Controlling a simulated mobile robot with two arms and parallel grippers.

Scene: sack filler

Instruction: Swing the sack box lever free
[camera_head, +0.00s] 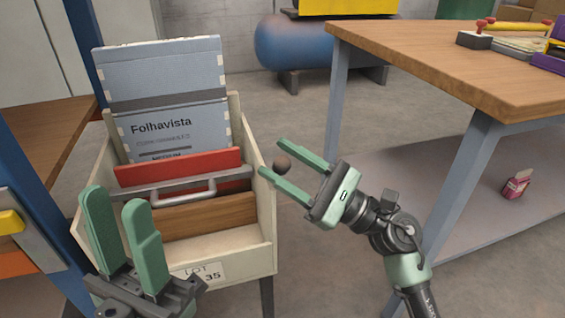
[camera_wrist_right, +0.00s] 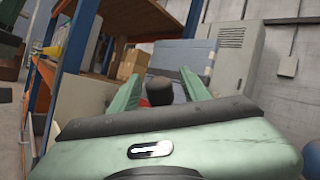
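The cream sack box (camera_head: 262,257) stands at the left in the head view, holding grey-blue Folhavista sacks (camera_head: 165,85). In front of them are a red plate (camera_head: 180,164) and a grey bar with a handle (camera_head: 184,191). A dark round lever knob (camera_head: 282,162) is by the box's right side; the rest of its lever is not visible. My right gripper (camera_head: 277,158) is open, with its fingers on either side of the knob. The knob also shows in the right wrist view (camera_wrist_right: 160,90). My left gripper (camera_head: 115,198) is open and empty before the box's front left.
A wooden-topped table (camera_head: 440,52) with a lower shelf stands at the right. A pink carton (camera_head: 517,184) lies on that shelf. A blue tank (camera_head: 300,45) stands behind. A blue post (camera_head: 40,190) rises close to the box's left side.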

